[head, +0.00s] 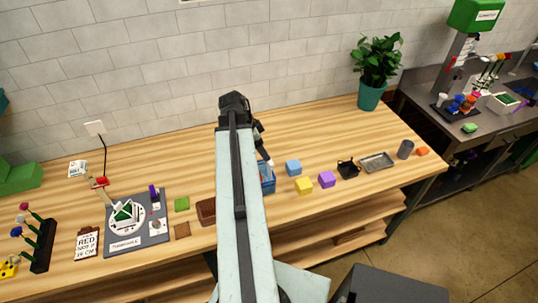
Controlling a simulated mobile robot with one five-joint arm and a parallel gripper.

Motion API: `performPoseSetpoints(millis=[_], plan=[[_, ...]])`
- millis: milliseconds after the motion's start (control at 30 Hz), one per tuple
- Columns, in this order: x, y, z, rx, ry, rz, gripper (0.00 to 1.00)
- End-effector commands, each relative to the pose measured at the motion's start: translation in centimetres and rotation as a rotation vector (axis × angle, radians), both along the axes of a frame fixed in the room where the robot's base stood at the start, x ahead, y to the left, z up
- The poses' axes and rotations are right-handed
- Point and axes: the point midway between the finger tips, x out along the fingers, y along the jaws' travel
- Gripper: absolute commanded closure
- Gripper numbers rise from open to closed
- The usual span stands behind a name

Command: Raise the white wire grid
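A small white frame-like piece (124,214) sits with a green block on a dark grey mat (153,232) at the left of the wooden table. It may be the white wire grid, but wires are too small to make out. My arm reaches from the bottom middle over the table. My gripper (267,160) points down by a blue container (269,184), well to the right of the grey mat. The arm partly hides the gripper and the container. I cannot tell whether the fingers are open or shut.
A dark flower rack (43,246) stands far left. The back middle is clear.

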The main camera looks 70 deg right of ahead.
Motion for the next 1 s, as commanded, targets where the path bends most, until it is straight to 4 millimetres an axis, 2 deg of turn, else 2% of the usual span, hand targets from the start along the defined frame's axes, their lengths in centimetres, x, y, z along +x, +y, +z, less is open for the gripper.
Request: performPoseSetpoints(millis=[233,500,600,900,933,1000], plan=[[-0.2,-0.3,-1.7,0.001,0.000,0.002,0.35],[-1.5,-1.3,-6.2,0.002,0.000,0.003,0.35],[-1.9,-1.7,-7.3,0.002,0.000,0.004,0.35],[-2.2,-1.8,-7.3,0.002,0.000,0.005,0.35],[-2.2,-1.8,-7.3,0.002,0.000,0.005,0.40],[-2.2,-1.8,-7.3,0.002,0.000,0.005,0.60]])
